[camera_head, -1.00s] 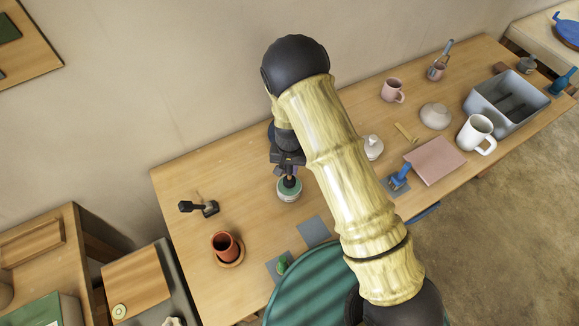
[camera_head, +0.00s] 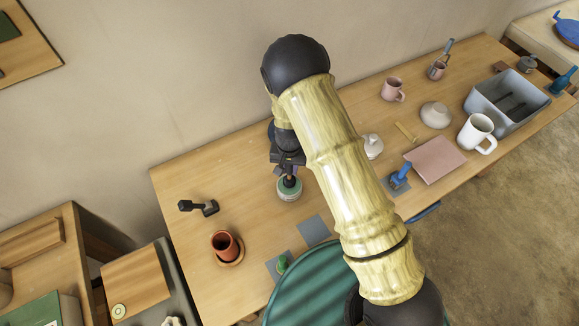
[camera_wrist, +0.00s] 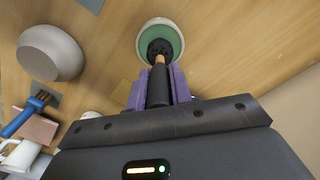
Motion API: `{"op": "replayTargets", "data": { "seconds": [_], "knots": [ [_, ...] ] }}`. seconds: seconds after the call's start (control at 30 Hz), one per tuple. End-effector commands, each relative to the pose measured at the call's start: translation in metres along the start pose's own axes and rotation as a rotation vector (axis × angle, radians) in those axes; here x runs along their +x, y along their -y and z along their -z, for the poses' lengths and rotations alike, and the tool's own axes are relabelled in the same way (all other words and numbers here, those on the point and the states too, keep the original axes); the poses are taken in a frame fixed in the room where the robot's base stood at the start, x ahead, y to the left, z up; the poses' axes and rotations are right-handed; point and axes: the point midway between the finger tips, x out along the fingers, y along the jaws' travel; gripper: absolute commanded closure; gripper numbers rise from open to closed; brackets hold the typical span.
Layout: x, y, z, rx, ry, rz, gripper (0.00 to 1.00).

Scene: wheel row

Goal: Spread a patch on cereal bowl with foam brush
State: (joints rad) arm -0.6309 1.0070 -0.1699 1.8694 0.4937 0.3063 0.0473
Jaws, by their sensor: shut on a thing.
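My gripper (camera_wrist: 158,88) is shut on the foam brush (camera_wrist: 157,85), which has a dark handle and a round dark head. The brush points down, its head at the green contents of a small pale round pot (camera_wrist: 177,27). The pot also shows in the head view (camera_head: 289,194). Whether the head touches the green is unclear. A large pale bowl (camera_wrist: 48,50) stands beside the pot in the wrist view; my arm hides it in the head view. A smaller whitish bowl (camera_head: 435,115) sits farther right. I cannot tell for certain which is the cereal bowl.
A blue brush (camera_head: 400,176), a pink slab (camera_head: 434,161), a white mug (camera_head: 476,134) and a grey bin (camera_head: 520,118) stand to the right. A terracotta cup (camera_head: 225,246) and a dark tool (camera_head: 200,208) are at left. A grey mat (camera_head: 312,231) lies near the front edge.

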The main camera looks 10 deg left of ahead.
Motion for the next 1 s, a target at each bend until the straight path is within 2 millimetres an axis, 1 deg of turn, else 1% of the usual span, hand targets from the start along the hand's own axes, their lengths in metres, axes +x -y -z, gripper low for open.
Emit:
{"op": "replayTargets", "data": {
  "seconds": [0.53, 1.0],
  "knots": [
    [0.0057, 0.0, 0.0002, 0.0, 0.0, 0.0, 1.0],
    [0.0063, -0.0001, 0.0, 0.0, 0.0, 0.0, 1.0]
  ]
}}
